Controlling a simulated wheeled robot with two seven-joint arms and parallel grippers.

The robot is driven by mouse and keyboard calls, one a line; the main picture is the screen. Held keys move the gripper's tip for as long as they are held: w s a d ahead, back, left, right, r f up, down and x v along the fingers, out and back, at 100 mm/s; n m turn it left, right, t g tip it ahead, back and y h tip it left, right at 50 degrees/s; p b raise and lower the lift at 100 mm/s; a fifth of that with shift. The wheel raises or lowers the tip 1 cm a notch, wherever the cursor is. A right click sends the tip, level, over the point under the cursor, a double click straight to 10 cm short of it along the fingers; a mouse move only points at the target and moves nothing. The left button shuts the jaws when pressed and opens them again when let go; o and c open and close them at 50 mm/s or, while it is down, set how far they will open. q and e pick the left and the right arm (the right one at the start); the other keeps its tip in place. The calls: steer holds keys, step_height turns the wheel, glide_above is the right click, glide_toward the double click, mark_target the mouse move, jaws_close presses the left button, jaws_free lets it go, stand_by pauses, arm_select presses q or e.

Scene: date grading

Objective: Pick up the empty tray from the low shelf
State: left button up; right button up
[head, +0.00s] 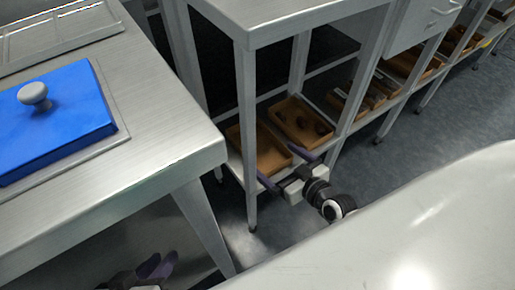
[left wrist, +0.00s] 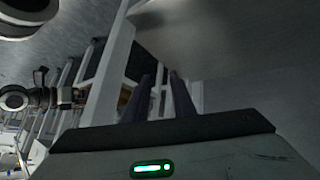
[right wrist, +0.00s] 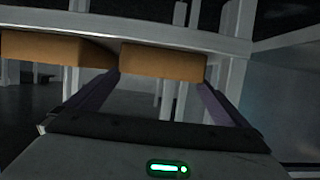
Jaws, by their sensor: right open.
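On the low shelf (head: 238,170), the nearest orange-brown tray (head: 270,158) looks empty. My right gripper (head: 282,166) is at its near side, open, with one purple finger towards each end of that side. In the right wrist view the tray's wall (right wrist: 162,61) lies ahead between the open fingers (right wrist: 158,82); I cannot tell if they touch it. My left gripper (head: 156,266) is low at the bottom left of the head view, beside the near table. In the left wrist view its fingers (left wrist: 160,85) stand apart with nothing held.
Beside that tray, another tray (head: 283,108) holds dark pieces; it shows at left in the right wrist view (right wrist: 45,47). More trays stand along shelves to the right. Table legs (head: 247,140) flank the shelf. A blue lid (head: 60,120) lies on the near table (head: 165,110).

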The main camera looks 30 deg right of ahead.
mark_target(258, 149)
steer(key=w, duration=0.3)
steer(key=shift+w+a+b, duration=0.25)
steer(key=shift+w+b, duration=0.1)
steer(key=shift+w, duration=0.05)
steer(key=b+x, duration=0.2)
steer(key=x, duration=0.3)
steer(key=shift+w, duration=0.5)
arm_select(q)
steer(key=d+r, duration=0.1)
steer(key=w+d+r+t+h, duration=0.1)
steer(key=shift+r+t, duration=0.3)
steer(key=shift+r, duration=0.05)
arm_select(e)
steer(key=c, duration=0.7)
steer(key=shift+r, duration=0.15)
